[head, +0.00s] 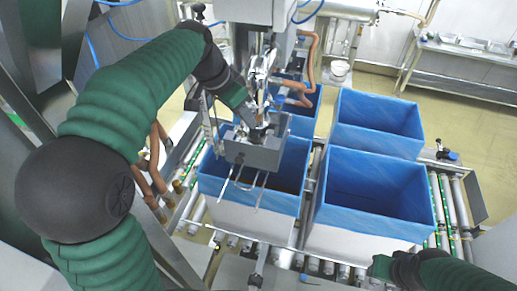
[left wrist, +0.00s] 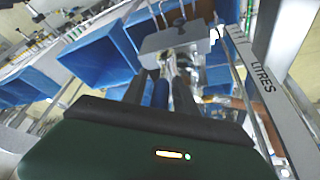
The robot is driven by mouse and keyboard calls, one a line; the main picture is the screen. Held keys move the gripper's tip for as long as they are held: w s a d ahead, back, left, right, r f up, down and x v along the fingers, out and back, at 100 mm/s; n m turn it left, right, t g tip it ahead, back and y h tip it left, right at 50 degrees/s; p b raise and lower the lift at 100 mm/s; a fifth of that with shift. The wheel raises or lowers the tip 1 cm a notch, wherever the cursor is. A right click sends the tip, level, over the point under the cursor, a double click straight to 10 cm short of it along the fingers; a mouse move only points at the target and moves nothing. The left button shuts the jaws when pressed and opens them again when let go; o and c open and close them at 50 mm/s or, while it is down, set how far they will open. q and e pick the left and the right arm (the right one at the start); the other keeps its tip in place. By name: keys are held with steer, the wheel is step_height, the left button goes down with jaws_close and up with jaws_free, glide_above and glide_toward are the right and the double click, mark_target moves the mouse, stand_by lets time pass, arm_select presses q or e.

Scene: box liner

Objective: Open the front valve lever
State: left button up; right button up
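My left gripper (head: 258,128) reaches in from the left to the metal filling machine above the blue-lined boxes. In the left wrist view my left gripper (left wrist: 162,82) shows two dark fingers apart, with a gap between them. Bright metal parts (left wrist: 186,98) and something blue show in and behind this gap. I cannot pick out the front valve lever for certain, nor tell whether a finger touches it. The grey metal block (head: 262,155) of the machine is just below the fingertips.
Blue-lined boxes (head: 345,195) stand open on a roller conveyor (head: 450,215), several close together. Brown hoses (head: 150,165) hang at the left, and another (head: 305,75) is behind the machine. A bench (head: 465,65) stands at the back right, with clear floor before it.

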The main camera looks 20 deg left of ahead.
arm_select(q)
steer(key=shift+o, duration=0.3)
steer(key=shift+s+r, duration=0.1)
steer(key=shift+r, duration=0.05)
steer(key=shift+s+r, duration=0.1)
steer(key=shift+r, duration=0.2)
steer(key=s+d+b+v, duration=0.1)
steer(key=b+v, duration=0.1)
steer(key=v, duration=1.4)
steer(key=shift+s+r+b, duration=0.2)
steer(key=shift+r+b, duration=0.05)
steer(key=shift+b, duration=0.1)
steer(key=shift+a, duration=0.15)
